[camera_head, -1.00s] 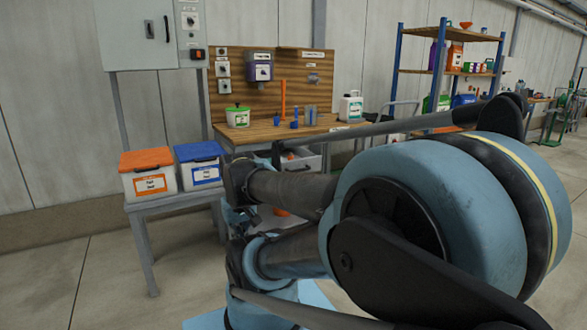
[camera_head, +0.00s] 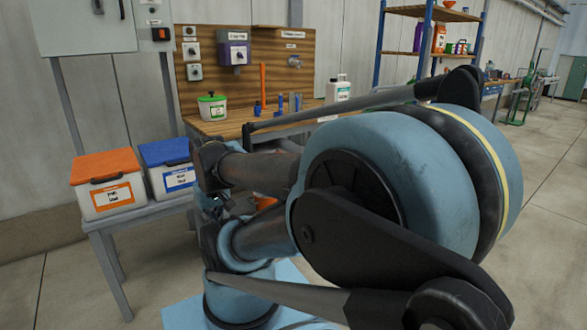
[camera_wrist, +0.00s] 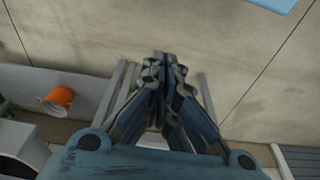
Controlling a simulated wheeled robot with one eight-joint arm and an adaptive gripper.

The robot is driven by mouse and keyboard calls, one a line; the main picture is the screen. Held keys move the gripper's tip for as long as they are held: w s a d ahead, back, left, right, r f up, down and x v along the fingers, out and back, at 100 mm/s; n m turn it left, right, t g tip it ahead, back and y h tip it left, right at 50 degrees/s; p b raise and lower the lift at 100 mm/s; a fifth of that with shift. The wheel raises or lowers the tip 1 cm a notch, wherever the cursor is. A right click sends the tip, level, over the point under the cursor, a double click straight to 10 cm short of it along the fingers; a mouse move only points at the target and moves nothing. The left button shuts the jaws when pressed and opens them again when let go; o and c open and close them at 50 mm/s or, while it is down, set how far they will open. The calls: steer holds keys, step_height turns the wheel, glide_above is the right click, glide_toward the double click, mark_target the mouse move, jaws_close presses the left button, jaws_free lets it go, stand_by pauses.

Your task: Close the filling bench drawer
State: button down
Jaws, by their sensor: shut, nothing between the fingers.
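The filling bench (camera_head: 225,128) has a wooden top and a wooden back panel and stands behind my arm in the head view. Its drawer is hidden behind my arm there, so I cannot tell how far out it is. In the wrist view my gripper (camera_wrist: 166,62) is shut and empty, with its fingertips together over bare floor. Pale grey bars lie on both sides of the fingers; I cannot tell whether they belong to the bench or drawer. An orange cup-like thing (camera_wrist: 58,99) is at the left on a grey surface.
A white bin with an orange lid (camera_head: 108,190) and one with a blue lid (camera_head: 168,165) stand on a low side table left of the bench. A white bottle (camera_head: 338,92) and a green-lidded tub (camera_head: 212,108) stand on the bench. Floor at right is clear.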

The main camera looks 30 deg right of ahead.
steer(key=w+d+r+m, duration=0.5)
steer(key=w+d+m, duration=0.25)
steer(key=m, duration=0.25)
steer(key=w+d+r+m, duration=0.5)
steer(key=w+d+m, duration=0.1)
steer(key=d+m, duration=0.3)
steer(key=w+d+m+t, duration=0.1)
steer(key=d+m, duration=1.5)
steer(key=d, duration=1)
steer(key=w+f, duration=0.7)
steer(key=f, duration=0.3)
steer(key=shift+a, duration=0.2)
